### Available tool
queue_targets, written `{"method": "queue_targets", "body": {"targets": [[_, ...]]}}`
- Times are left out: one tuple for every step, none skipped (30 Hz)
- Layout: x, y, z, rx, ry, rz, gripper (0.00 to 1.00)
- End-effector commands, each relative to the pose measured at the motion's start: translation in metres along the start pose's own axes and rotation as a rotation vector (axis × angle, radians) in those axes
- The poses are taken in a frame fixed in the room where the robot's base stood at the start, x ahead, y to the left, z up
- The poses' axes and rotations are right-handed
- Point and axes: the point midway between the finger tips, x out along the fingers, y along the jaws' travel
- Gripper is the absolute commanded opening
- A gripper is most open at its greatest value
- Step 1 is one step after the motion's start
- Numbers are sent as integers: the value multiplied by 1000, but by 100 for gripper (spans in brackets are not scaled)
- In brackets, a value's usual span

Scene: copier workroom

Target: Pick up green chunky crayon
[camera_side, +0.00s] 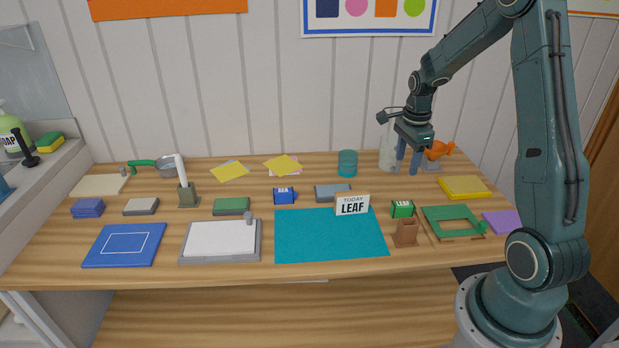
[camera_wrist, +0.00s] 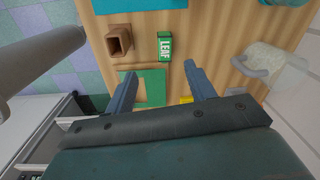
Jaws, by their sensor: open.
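The green chunky crayon (camera_side: 402,208) is a short green block with a white label, lying on the wooden table right of the teal mat. In the wrist view the crayon (camera_wrist: 165,47) reads "LEAF" and lies ahead of my fingertips, between their lines. My gripper (camera_side: 408,168) is open and empty, pointing down above the table's back right, behind the crayon and apart from it. Both fingers of my gripper (camera_wrist: 159,69) show in the wrist view with a wide gap. A sign (camera_side: 352,204) reading "TODAY LEAF" stands at the mat's right edge.
A brown open-topped holder (camera_side: 406,232) stands close in front of the crayon. A green frame (camera_side: 452,211) lies right of it, the teal mat (camera_side: 325,245) left. A blue labelled block (camera_side: 284,195) lies farther left. A clear container (camera_side: 388,157) stands beside my gripper.

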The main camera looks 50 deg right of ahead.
Motion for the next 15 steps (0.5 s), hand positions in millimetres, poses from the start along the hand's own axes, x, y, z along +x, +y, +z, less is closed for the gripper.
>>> {"method": "queue_targets", "body": {"targets": [[11,-3,-8,53,0,14,55],[16,-4,-12,81,0,20,55],[21,-5,-16,112,0,26,55],[24,-6,-19,134,0,30,55],[27,-7,-22,151,0,33,55],[30,-8,-24,171,1,36,55],[32,-8,-26,182,1,39,55],[34,-8,-27,190,1,40,55],[35,-8,-28,198,1,41,55],[36,-9,-28,202,1,42,55],[36,-9,-28,204,1,42,55],[36,-9,-28,205,1,42,55],[36,-9,-28,205,1,41,55],[36,-9,-28,204,1,41,55],[37,-9,-28,204,1,42,55]]}}
